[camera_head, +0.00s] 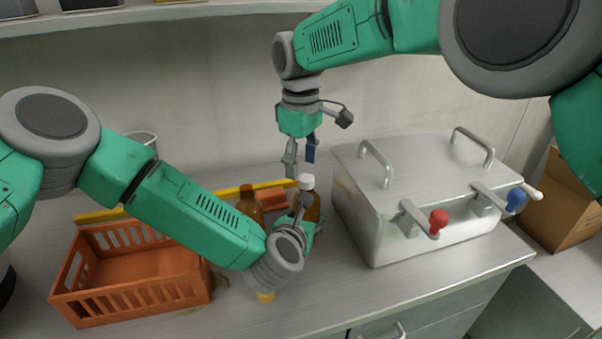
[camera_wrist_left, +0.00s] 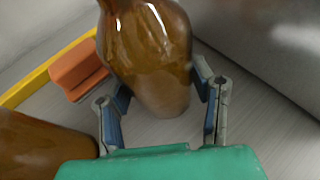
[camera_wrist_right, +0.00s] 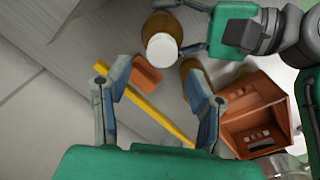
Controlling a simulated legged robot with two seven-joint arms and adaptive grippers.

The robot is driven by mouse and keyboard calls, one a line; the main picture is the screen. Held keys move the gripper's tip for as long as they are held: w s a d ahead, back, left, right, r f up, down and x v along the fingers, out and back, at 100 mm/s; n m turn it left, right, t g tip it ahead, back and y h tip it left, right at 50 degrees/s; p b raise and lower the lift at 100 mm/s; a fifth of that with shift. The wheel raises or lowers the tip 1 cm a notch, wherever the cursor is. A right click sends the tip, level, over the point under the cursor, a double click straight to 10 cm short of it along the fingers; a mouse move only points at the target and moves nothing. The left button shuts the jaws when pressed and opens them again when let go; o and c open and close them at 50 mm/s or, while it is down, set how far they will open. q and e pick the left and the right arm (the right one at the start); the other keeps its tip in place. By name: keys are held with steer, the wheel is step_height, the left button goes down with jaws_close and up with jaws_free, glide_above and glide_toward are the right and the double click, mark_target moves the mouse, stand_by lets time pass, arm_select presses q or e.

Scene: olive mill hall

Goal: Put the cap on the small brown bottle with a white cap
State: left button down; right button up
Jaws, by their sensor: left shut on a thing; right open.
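A small brown bottle (camera_head: 313,207) stands on the counter just left of the metal tank. A white cap (camera_head: 306,182) sits at its top, also seen from above in the right wrist view (camera_wrist_right: 162,46); I cannot tell whether it is screwed down. My left gripper (camera_head: 306,210) is shut on the bottle's body; in the left wrist view its fingers lie on either side of the brown glass (camera_wrist_left: 150,60). My right gripper (camera_head: 299,158) is open and empty, pointing down just above and slightly left of the cap, apart from it.
A second brown bottle (camera_head: 249,204) stands to the left, close to my left arm. An orange block (camera_head: 272,198) and a yellow bar (camera_head: 170,208) lie behind. An orange crate (camera_head: 78,283) is at left. The metal tank (camera_head: 362,215) with red and blue tap handles blocks the right.

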mark_target(306, 177)
steer(key=shift+r, duration=0.6)
steer(key=shift+c, duration=0.4)
steer(key=shift+s+d+r+n, duration=0.1)
steer(key=shift+r+n, duration=0.55)
steer(key=shift+n, duration=0.55)
steer(key=r+n, duration=0.2)
steer(key=n, duration=0.1)
steer(key=shift+d, duration=0.3)
steer(key=shift+f, duration=0.1)
steer(key=shift+f, duration=3.95)
